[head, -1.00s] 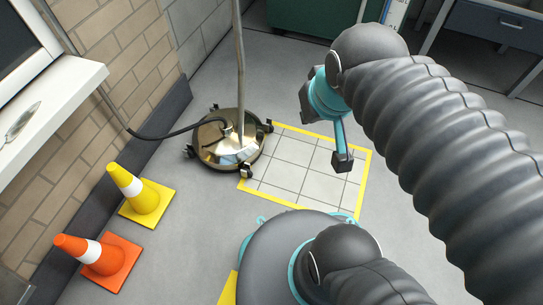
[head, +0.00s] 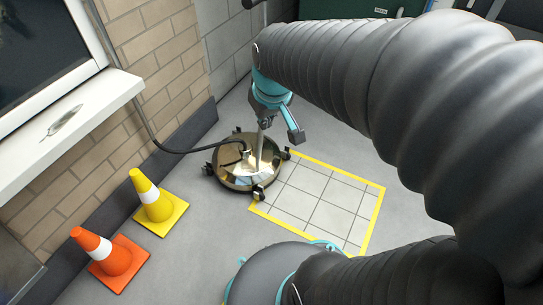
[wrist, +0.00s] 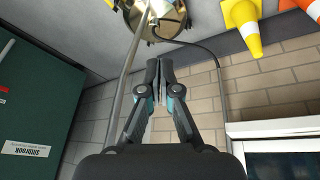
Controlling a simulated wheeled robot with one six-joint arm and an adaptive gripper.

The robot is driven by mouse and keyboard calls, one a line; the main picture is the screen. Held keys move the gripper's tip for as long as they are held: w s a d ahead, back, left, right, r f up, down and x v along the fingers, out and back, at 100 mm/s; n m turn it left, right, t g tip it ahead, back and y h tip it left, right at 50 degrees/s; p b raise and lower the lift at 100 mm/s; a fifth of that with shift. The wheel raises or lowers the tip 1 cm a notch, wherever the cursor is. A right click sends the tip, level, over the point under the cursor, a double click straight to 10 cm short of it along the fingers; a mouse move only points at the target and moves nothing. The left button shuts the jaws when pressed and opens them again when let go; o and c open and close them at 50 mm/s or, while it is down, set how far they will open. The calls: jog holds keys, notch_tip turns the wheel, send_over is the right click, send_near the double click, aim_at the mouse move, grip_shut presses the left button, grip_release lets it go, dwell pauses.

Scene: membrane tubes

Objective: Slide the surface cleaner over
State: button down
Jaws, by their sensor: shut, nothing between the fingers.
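The surface cleaner (head: 232,176) is a round, brass-coloured disc on dark casters with an upright metal pole. In the head view it stands on the grey floor at the upper left corner of a yellow-bordered tiled square (head: 372,217), mostly outside it. My gripper (head: 265,118) is in front of the pole, which it and my arm partly hide. In the wrist view my gripper (wrist: 159,66) is shut and empty, its fingertips close together. The pole (wrist: 118,85) passes just left of the fingers, and the disc (wrist: 168,14) shows at the top edge. Whether fingers and pole touch is unclear.
A dark hose (head: 177,151) runs from the disc to the brick wall (head: 165,60). A yellow cone (head: 150,188) and an orange cone (head: 108,252) stand on the left below a white ledge (head: 80,120). A green cabinet (wrist: 35,100) is at the back. The tiled square is clear.

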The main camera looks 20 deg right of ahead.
jog(key=w+d+f+n+g+p, duration=0.1)
jog(key=w+d+f+n, duration=0.1)
jog(key=w+d+f, duration=0.4)
jog(key=w+d+f+n+g+p, duration=0.1)
jog(key=w+d+f, duration=0.2)
jog(key=w+f, duration=0.65)
jog(key=d+f+n, duration=0.1)
jog(key=d+f, duration=0.1)
jog(key=f, duration=1)
jog(key=d+f+n+g, duration=0.1)
jog(key=d+f, duration=0.1)
jog(key=f, duration=1)
jog(key=d+f+g, duration=0.1)
jog(key=d+f, duration=0.2)
jog(key=f, duration=0.9)
jog(key=shift+s+f+n+p, duration=0.1)
jog(key=shift+f+n+p, duration=0.2)
jog(key=shift+f+n, duration=0.1)
jog(key=shift+w+a+r, duration=0.25)
jog(key=shift+w+a, duration=0.55)
jog(key=shift+w, duration=0.3)
jog(key=shift+w+a, duration=0.4)
jog(key=shift+w, duration=0.15)
